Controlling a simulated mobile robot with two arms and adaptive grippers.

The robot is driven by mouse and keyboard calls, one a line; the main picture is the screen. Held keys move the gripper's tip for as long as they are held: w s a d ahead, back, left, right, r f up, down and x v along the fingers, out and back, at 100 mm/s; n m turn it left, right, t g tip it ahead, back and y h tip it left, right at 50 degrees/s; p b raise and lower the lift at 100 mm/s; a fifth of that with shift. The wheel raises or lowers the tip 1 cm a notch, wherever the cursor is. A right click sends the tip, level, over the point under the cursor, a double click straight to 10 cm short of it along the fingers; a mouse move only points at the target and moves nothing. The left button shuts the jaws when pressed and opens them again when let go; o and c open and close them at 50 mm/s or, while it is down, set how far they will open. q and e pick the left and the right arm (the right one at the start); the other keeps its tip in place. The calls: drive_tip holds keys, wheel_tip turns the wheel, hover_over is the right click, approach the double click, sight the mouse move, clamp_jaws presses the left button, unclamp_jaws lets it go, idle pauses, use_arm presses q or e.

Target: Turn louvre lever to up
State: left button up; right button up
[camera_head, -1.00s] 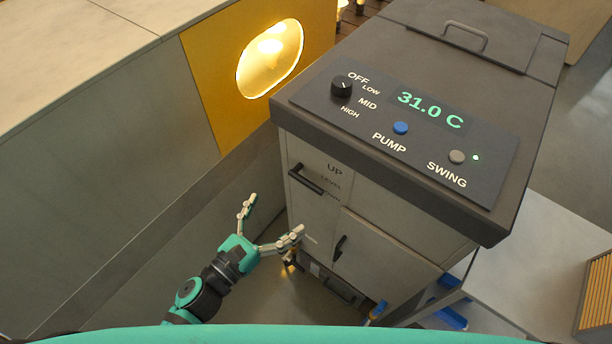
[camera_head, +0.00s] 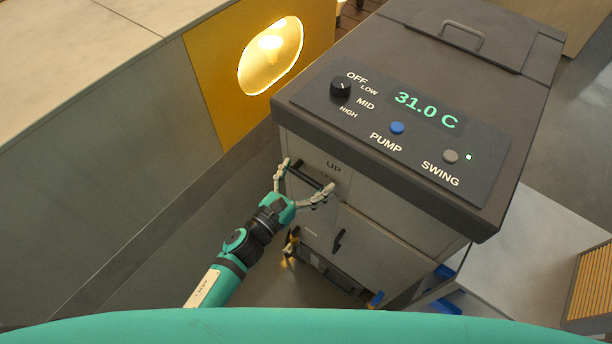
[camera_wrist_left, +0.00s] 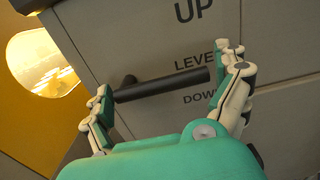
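The louvre lever is a dark bar handle (camera_head: 310,178) on the upper front of the grey cabinet, beside the printed words UP, LEVEL and DOWN. In the left wrist view the lever (camera_wrist_left: 165,86) lies between my fingers, its free end close to the LEVEL label. My left gripper (camera_head: 305,178) is open, with one finger near each end of the lever; in the wrist view the gripper (camera_wrist_left: 165,92) spans the bar's length. I cannot tell whether a finger touches it. My right gripper is not clearly in view.
A control panel (camera_head: 475,180) with a knob (camera_head: 341,86), a blue PUMP button (camera_head: 397,128) and a grey SWING button (camera_head: 450,156) tops the cabinet. A door handle (camera_head: 339,240) sits below the lever. A yellow panel with a lit window (camera_head: 270,55) stands to the left.

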use_arm(q)
drive_tip(key=c, duration=1.3)
drive_tip(key=shift+c, duration=0.3)
drive_tip(key=shift+r+n, duration=0.15)
drive_tip(key=shift+n, duration=0.15)
drive_tip(key=n, duration=0.1)
drive_tip(key=r+n, duration=0.1)
drive_tip(key=shift+a+n, duration=0.1)
drive_tip(key=shift+n, duration=0.2)
drive_tip(key=shift+w+a+r+n+p, duration=0.1)
drive_tip(key=shift+r+n+p, duration=0.1)
drive_tip(key=shift+n, duration=0.6)
drive_tip(key=shift+w+a+r+n+p, duration=0.1)
drive_tip(key=shift+r+n+p, duration=0.15)
drive_tip(key=shift+n, duration=0.55)
drive_tip(key=shift+w+a+r+n+p, duration=0.1)
drive_tip(key=shift+r+n+p, duration=0.1)
drive_tip(key=shift+n, duration=0.6)
drive_tip(key=o, duration=1.5)
drive_tip(key=shift+c, duration=0.2)
